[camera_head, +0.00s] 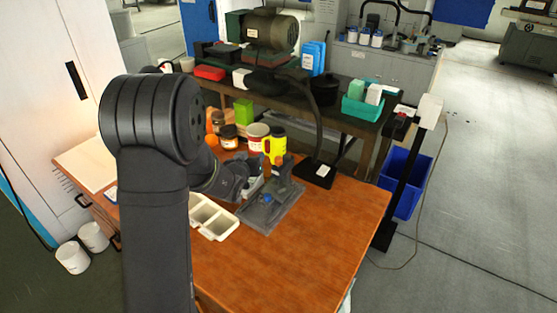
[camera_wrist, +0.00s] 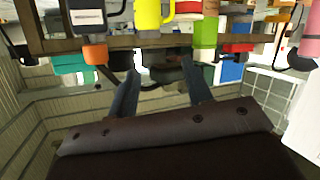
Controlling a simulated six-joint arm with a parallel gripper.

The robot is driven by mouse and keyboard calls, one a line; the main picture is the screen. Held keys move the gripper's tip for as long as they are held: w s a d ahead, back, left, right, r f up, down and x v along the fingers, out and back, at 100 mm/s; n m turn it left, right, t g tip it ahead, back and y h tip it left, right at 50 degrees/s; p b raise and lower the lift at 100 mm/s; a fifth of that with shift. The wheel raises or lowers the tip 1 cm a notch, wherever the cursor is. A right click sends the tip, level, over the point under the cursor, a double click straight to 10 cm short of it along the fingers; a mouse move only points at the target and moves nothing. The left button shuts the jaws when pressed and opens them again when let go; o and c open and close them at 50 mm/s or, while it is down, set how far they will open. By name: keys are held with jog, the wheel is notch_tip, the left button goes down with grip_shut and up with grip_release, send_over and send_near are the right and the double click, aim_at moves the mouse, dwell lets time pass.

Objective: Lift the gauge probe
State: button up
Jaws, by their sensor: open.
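I cannot pick out the gauge probe with certainty in either view. A small blue part (camera_head: 267,199) sits on a dark grey fixture (camera_head: 256,218) on the wooden bench, and I cannot tell whether it is the probe. My gripper (camera_wrist: 160,80) shows in the wrist view with its two fingers apart and nothing between them. In the head view my arm reaches over the bench, and its wrist is beside the fixture. The arm hides part of the bench there.
A cream divided tray (camera_head: 218,227) lies left of the fixture. A yellow container (camera_head: 275,143), several jars and a green box (camera_head: 243,111) stand behind. A black-based lamp (camera_head: 319,172) is to the right. The bench's front right (camera_head: 310,255) is clear.

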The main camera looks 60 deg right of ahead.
aim_at(277, 162)
jog(key=s+a+f+m+g+h, duration=0.2)
jog(key=s+a+m+h, duration=0.25)
jog(key=s+a, duration=0.55)
jog(key=w+d, duration=0.1)
jog(key=d, duration=0.4)
jog(key=w+d, duration=0.1)
jog(key=d, duration=0.5)
jog(key=w+d, duration=0.2)
jog(key=d, duration=0.3)
jog(key=shift+d, duration=0.25)
